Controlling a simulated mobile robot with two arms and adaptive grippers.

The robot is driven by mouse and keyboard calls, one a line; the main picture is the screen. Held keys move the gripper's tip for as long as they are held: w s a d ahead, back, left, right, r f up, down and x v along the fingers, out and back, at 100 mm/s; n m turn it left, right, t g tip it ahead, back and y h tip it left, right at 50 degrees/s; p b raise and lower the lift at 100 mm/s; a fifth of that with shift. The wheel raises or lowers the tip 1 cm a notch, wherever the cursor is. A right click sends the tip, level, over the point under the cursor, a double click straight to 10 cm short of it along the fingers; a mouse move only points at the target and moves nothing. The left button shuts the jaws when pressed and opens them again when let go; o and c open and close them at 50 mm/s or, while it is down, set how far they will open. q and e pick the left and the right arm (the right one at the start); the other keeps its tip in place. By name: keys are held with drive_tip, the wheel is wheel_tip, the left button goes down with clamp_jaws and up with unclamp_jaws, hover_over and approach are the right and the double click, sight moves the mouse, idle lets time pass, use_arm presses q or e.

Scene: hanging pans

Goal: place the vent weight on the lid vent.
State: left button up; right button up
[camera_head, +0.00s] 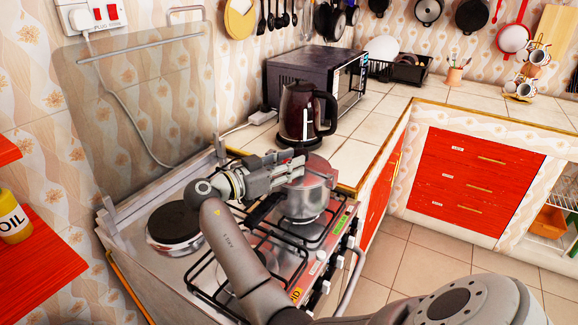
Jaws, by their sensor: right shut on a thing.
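A silver pressure cooker (306,202) stands on the far right burner of the stove. Its lid (319,171) is partly covered by my right gripper (300,164). The gripper lies nearly level over the left part of the lid, with its fingers pointing right. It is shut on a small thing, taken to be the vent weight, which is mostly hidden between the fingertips. The lid vent is too small or too covered to make out. I cannot tell whether the held thing touches the lid. My left gripper is out of view.
A dark kettle (300,116) stands on the counter close behind the cooker, with a microwave (305,72) beyond. The raised glass stove cover (140,110) is at the left. A black hotplate (174,222) and bare burner grates (212,278) surround my arm.

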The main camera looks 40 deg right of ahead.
drive_tip(key=shift+f+b, duration=0.2)
drive_tip(key=shift+b, duration=0.2)
drive_tip(key=o, duration=1)
drive_tip(key=shift+o, duration=0.2)
drive_tip(key=shift+r, duration=0.1)
drive_tip(key=shift+r+p, duration=0.4)
drive_tip(key=shift+p, duration=0.25)
drive_tip(key=w+a+b, duration=0.1)
drive_tip(key=a+b, duration=0.2)
drive_tip(key=a, duration=0.9)
